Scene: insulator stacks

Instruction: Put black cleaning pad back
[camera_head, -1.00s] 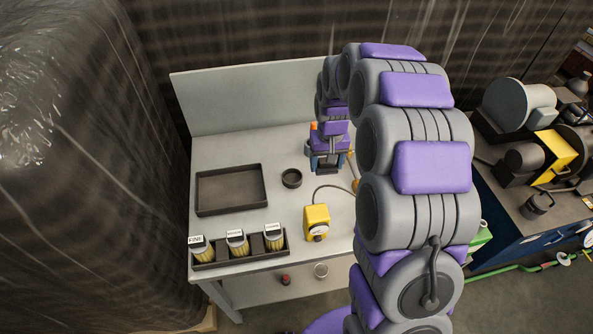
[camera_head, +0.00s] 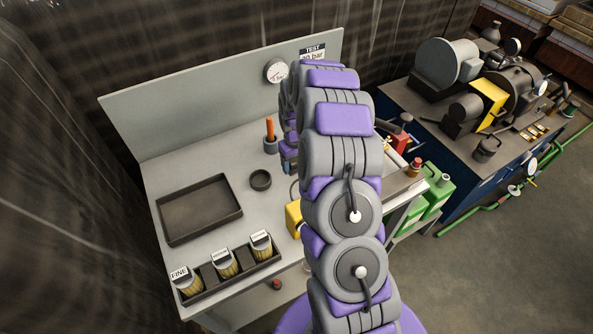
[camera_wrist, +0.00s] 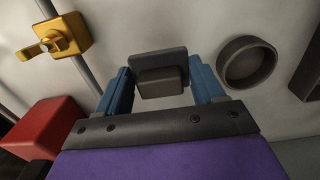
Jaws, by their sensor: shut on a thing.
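The black cleaning pad (camera_wrist: 161,83) shows in the wrist view as a dark flat plate with a block on it. It sits between the two blue fingers of my gripper (camera_wrist: 163,88), which is shut on it. A pale grey surface lies behind the pad, and I cannot tell how far apart they are. In the head view my gripper (camera_head: 288,160) is mostly hidden behind my arm, over the rear part of the grey workbench (camera_head: 185,162). The pad cannot be made out there.
An empty black tray (camera_head: 200,208) and a small round dark dish (camera_head: 260,180) stand on the bench. An orange-handled tool (camera_head: 270,130) stands in a holder near my gripper. A yellow box (camera_head: 294,218) is partly hidden by my arm.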

